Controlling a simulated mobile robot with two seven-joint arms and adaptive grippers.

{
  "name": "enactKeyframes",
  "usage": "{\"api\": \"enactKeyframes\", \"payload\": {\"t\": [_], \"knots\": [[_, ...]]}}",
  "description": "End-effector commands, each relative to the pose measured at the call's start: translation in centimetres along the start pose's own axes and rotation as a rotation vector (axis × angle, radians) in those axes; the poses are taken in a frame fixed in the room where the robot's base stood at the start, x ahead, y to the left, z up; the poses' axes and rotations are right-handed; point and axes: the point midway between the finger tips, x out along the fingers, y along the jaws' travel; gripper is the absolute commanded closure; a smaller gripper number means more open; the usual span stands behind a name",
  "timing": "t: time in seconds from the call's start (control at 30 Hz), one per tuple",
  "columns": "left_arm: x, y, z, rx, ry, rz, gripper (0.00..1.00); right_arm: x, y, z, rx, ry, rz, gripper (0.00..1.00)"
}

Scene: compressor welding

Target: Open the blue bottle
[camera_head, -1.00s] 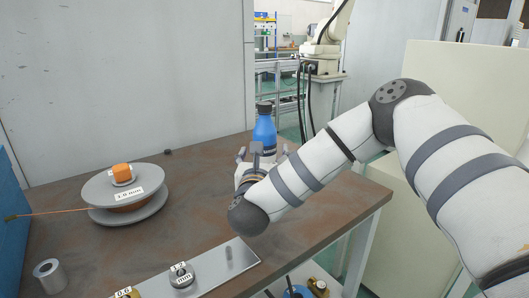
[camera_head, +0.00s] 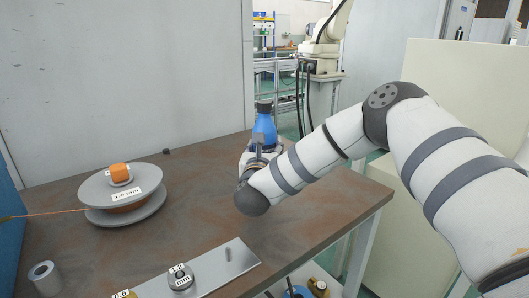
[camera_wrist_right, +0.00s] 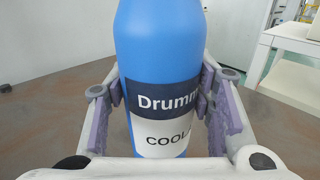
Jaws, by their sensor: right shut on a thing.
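The blue bottle (camera_head: 264,131) with a dark cap (camera_head: 264,107) stands upright at the back right of the brown table, its lower part hidden behind my right wrist. In the right wrist view the bottle (camera_wrist_right: 160,50) fills the middle, with a black and white label. My right gripper (camera_wrist_right: 162,90) is shut on the bottle, a finger pad pressed to each side at label height. In the head view my right gripper (camera_head: 262,155) is partly hidden by its own wrist. The cap is outside the right wrist view. My left gripper is not in view.
A grey wire spool (camera_head: 97,190) with an orange block on top stands at the left of the table (camera_head: 190,228). A metal plate (camera_head: 228,262) with small rollers lies at the front. A grey cylinder (camera_head: 45,277) stands front left.

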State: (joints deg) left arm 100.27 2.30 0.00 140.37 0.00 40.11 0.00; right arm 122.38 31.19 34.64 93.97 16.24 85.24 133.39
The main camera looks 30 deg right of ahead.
Motion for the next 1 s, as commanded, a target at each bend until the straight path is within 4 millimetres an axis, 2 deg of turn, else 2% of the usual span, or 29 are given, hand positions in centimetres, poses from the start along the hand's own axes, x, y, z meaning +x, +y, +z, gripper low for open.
{"api": "enactKeyframes", "payload": {"t": [0.23,0.4,0.6,0.8,1.0], "knots": [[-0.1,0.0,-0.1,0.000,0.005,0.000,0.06,0.0,0.0,0.9,0.002,-0.003,0.000,0.99],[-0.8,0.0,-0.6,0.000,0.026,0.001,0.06,-0.4,0.1,4.2,0.009,-0.007,0.002,0.99],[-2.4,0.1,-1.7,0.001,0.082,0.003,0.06,-4.9,0.9,10.1,0.014,-0.015,0.004,0.99],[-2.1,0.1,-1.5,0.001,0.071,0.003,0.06,-10.4,2.2,11.7,0.002,-0.002,0.004,0.99],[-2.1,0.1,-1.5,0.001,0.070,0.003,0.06,-13.2,2.7,12.9,0.001,-0.002,0.001,0.99]]}}
